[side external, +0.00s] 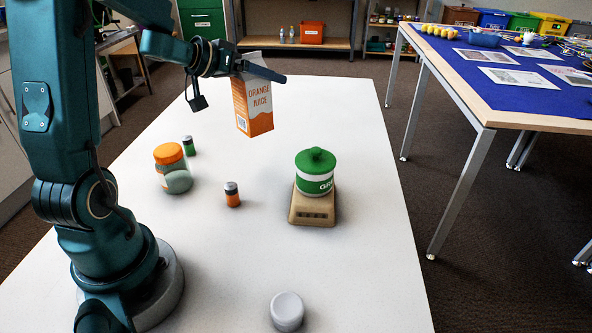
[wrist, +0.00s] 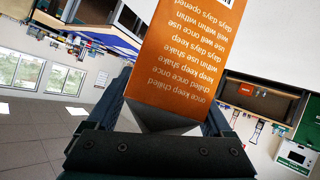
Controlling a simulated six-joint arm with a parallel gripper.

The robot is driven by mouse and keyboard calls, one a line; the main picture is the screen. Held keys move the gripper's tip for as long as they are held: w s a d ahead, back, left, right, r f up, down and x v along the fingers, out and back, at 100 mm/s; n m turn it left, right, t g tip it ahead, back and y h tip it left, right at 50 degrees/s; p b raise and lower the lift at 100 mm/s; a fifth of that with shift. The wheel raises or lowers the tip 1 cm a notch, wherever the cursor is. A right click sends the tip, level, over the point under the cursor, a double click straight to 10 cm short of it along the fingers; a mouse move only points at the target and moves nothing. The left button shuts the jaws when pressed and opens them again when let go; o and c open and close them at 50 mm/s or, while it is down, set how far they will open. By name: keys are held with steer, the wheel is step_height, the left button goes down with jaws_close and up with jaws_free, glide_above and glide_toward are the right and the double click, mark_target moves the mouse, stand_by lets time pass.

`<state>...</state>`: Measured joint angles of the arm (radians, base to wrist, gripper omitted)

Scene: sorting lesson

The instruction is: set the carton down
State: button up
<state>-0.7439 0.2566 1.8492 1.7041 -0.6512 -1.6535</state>
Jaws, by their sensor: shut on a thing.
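The carton (side external: 253,107) is orange and white and reads "ORANGE JUICE". It hangs in the air above the far part of the white table (side external: 340,112), slightly tilted. My gripper (side external: 262,69) is shut on its top end. In the wrist view the orange side of the carton (wrist: 196,62) with printed text fills the middle, and its grey folded top sits between the fingers (wrist: 165,118). The carton's bottom is clear of the table, by how much I cannot tell.
A green-lidded canister (side external: 314,178) stands on a tan scale (side external: 312,208). An orange-lidded jar (side external: 172,168), a green battery (side external: 189,146), an orange battery (side external: 232,195) and a grey round lid-like piece (side external: 287,311) are on the table. Table space behind the canister is clear.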

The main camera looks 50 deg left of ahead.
mark_target(264, 118)
steer(key=shift+f, duration=4.6)
steer(key=o, duration=1.2)
steer(key=shift+f, duration=0.1)
